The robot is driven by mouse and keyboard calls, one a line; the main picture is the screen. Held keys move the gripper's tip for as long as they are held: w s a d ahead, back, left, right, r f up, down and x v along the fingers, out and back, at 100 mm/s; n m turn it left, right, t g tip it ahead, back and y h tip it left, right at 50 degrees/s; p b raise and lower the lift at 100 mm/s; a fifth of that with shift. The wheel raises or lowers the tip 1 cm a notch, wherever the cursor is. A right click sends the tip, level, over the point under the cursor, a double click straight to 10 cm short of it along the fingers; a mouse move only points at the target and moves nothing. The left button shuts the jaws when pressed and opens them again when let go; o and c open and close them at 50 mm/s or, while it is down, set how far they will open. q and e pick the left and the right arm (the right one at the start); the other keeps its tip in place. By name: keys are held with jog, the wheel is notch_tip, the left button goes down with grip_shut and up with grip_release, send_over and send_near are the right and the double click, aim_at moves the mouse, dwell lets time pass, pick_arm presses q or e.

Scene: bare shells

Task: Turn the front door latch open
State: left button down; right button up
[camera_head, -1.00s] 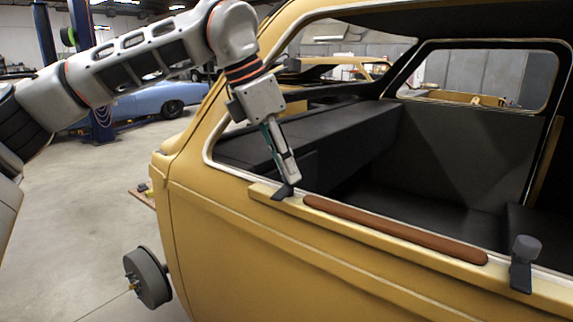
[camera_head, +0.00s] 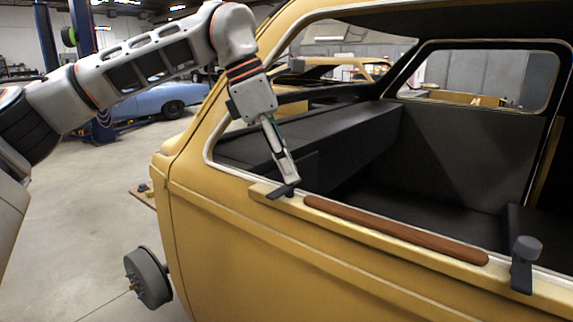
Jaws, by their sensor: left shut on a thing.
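A dark grey latch (camera_head: 279,194) sits on the yellow door sill (camera_head: 330,212) near its front end, at the left of the window opening. Its flat lever points left along the sill. My left gripper (camera_head: 289,181) reaches down from the upper left, with its fingers shut on the latch's raised end. The fingertips partly hide that end. My right gripper is not in view.
A brown armrest strip (camera_head: 395,229) runs along the sill between the two latches. The yellow car body (camera_head: 240,258) and window frame surround the gripper closely. A wheel drum (camera_head: 148,278) sticks out at the lower left. The floor at left is clear.

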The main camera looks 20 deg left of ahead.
pick_arm(q)
jog(key=c, duration=1.9)
grip_release()
jog(key=v, duration=1.2)
